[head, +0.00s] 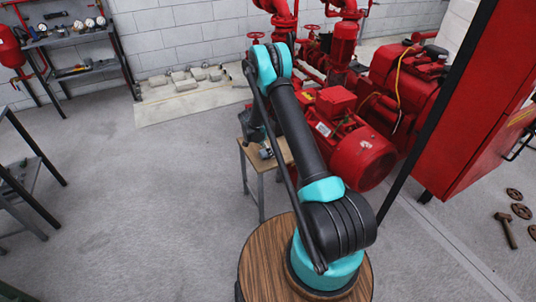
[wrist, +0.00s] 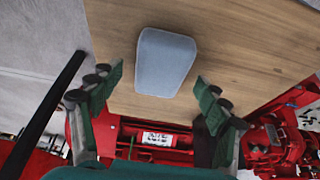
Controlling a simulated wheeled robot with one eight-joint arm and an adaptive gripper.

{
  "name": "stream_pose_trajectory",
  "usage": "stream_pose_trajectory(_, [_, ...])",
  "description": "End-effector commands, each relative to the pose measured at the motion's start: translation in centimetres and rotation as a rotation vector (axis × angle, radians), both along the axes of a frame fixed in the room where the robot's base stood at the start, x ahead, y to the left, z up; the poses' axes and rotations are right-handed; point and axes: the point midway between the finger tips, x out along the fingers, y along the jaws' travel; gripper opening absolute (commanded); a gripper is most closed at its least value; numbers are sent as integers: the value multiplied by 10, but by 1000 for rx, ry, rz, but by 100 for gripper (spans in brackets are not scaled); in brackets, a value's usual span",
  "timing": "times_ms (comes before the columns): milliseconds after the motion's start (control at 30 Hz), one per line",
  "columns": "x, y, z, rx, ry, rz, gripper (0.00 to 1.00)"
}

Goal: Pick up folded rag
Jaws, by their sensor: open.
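The folded rag (wrist: 165,62) is a light blue-grey, rounded block lying on a wooden table top (wrist: 230,40) in the wrist view. My gripper (wrist: 158,90) is open, with its two green fingers apart on the left and right of the picture. The rag shows beyond and between the fingertips, and nothing is held. I cannot tell how high the fingers are above the table. In the head view the small wooden table (head: 284,150) stands beyond my arm, which covers much of it. A small grey item (head: 266,153) shows on it, too small to identify.
Red pump machinery (head: 350,150) stands close behind and right of the table. A red cabinet (head: 475,110) is at the right. Shelving (head: 75,65) stands at the left. The floor left of the table is clear.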

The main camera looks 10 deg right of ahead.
Motion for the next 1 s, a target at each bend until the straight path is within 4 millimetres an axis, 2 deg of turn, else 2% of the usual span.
stream_pose_trajectory(800, [0,0,-5,0,0,0,76])
stream_pose_trajectory(1000, [0,0,-5,0,0,0,51])
